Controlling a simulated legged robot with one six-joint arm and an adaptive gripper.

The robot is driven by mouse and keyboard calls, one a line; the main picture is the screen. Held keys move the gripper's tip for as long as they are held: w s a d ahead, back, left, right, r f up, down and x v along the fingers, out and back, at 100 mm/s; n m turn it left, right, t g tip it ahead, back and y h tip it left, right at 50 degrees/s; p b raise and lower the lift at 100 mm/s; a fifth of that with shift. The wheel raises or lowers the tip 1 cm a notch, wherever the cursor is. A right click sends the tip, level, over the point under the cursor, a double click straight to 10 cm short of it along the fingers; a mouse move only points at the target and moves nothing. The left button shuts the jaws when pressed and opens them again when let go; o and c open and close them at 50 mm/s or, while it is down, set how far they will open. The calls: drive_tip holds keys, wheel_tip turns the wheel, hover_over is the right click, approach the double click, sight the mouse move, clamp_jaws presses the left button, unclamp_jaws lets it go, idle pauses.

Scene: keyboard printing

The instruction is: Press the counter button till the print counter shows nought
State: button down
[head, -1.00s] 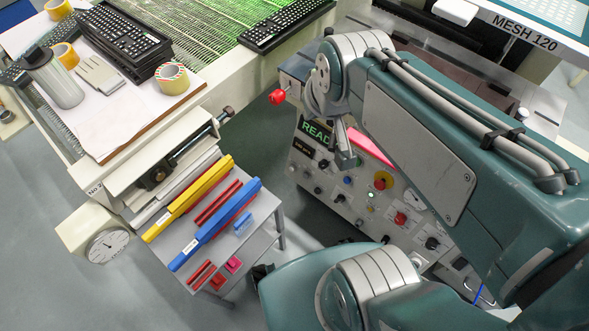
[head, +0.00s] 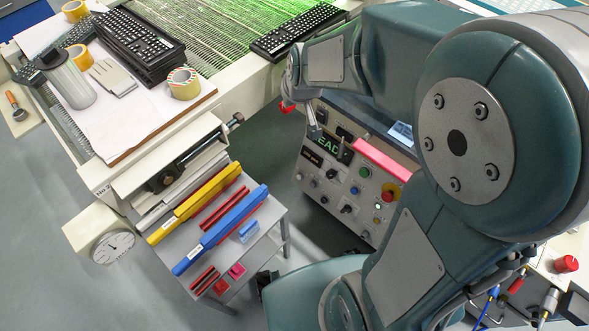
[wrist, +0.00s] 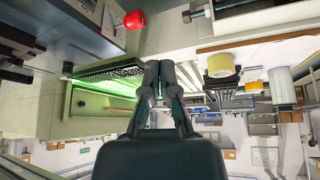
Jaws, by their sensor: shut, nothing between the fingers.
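The control panel (head: 335,208) stands in the middle of the head view, with a green-lettered display (head: 327,148) partly hidden by my gripper. A small dark readout (head: 312,157) sits below it; its characters are too small to read. I cannot tell which one is the counter button. My gripper (head: 317,130) is shut and empty in front of the display. In the wrist view its fingertips (wrist: 158,66) are together, touching nothing visible.
A red knob (head: 287,107) projects left of the panel and shows in the wrist view (wrist: 135,20). A grey cart (head: 275,212) with coloured bars stands left of the panel. The printer bed (head: 215,35) and a paper-covered table with keyboards (head: 140,38) lie behind.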

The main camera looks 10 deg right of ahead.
sight(299, 177)
drive_tip(key=w+a+f+n, duration=0.1)
drive_tip(key=w+f, duration=0.4)
drive_tip(key=f, duration=0.7)
drive_tip(key=w+a+f+n, duration=0.1)
drive_tip(key=w+f, duration=0.4)
drive_tip(key=f, duration=0.6)
drive_tip(key=s+d+f+h, duration=0.1)
drive_tip(key=s+f, duration=0.1)
drive_tip(key=f, duration=1)
drive_tip(key=s+d+f+n+h, duration=0.1)
drive_tip(key=s+f, duration=0.2)
drive_tip(key=f, duration=0.9)
drive_tip(key=shift+s+f+h, duration=0.2)
drive_tip(key=shift+s+h, duration=0.15)
drive_tip(key=shift+h, duration=0.05)
drive_tip(key=w+d+r+x, duration=0.1)
drive_tip(key=d+x, duration=0.1)
drive_tip(key=x, duration=1)
drive_tip(key=shift+d+f, duration=0.2)
drive_tip(key=shift+d, duration=0.2)
